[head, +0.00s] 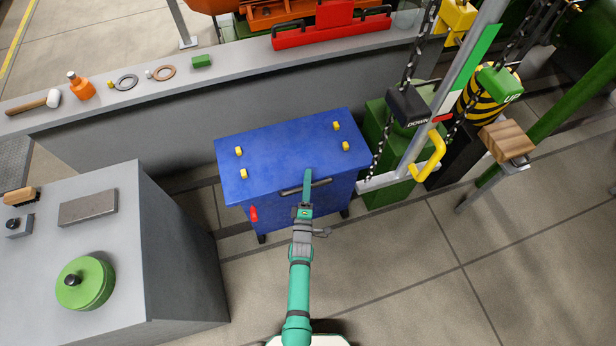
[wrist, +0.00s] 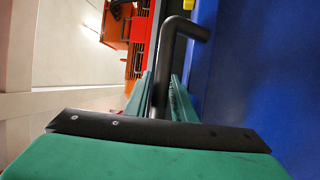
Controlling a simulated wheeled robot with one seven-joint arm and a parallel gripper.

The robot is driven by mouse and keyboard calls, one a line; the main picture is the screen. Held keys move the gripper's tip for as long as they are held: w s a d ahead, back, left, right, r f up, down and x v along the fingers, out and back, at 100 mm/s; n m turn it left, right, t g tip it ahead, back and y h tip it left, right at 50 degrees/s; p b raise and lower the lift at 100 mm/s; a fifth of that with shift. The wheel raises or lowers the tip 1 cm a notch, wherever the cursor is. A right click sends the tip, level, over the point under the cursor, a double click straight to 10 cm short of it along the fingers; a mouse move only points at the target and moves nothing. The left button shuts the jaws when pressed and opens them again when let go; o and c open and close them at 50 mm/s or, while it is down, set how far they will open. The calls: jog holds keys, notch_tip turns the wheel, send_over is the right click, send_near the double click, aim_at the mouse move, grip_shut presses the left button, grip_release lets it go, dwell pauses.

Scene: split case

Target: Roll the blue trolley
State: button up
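The blue trolley (head: 285,150) is a box on dark wheels in the middle of the head view, with yellow knobs on its top and a red lever (head: 253,213) on its front. A black bar handle (head: 290,190) runs along its front edge. My gripper (head: 307,180) is at this handle. In the wrist view the green fingers (wrist: 164,95) lie close on both sides of the black handle (wrist: 165,50), shut on it with no clear gap showing. The trolley's blue side (wrist: 260,70) fills the right of the wrist view.
A grey cabinet (head: 150,270) stands left of the trolley, and a long grey wall ledge (head: 235,75) stands behind it. A grey post with a yellow handle (head: 430,157), chains and a green block stand close on the right. The floor (head: 430,290) in front and to the right is open.

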jog(key=shift+w+r, duration=0.1)
jog(key=shift+w, duration=0.4)
